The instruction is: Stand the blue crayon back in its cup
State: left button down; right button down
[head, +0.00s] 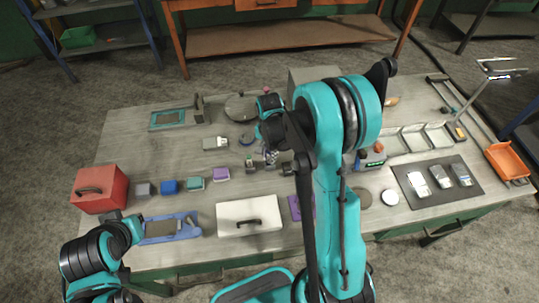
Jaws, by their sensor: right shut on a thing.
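My right gripper (270,157) points down over the middle of the table, below its teal and black wrist. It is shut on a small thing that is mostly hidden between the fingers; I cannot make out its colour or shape. I cannot pick out the blue crayon with certainty. A small dark holder with a green patch (249,161) stands just left of the gripper; whether it is the cup is too small to tell. My left arm is at the lower left by the red box; its gripper (112,216) is small and dark, and its fingers are unclear.
The table (118,150) holds a red box (100,190), several small coloured blocks (194,184), a blue tray (184,228), a white box (232,213) and a dark mat (465,198). A divided tray (414,141) stands right. My right arm hides the table's centre right.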

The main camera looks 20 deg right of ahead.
jog(key=c, duration=1.4)
grip_release()
notch_tip(320, 180, up, 12)
jog(key=shift+f, duration=0.1)
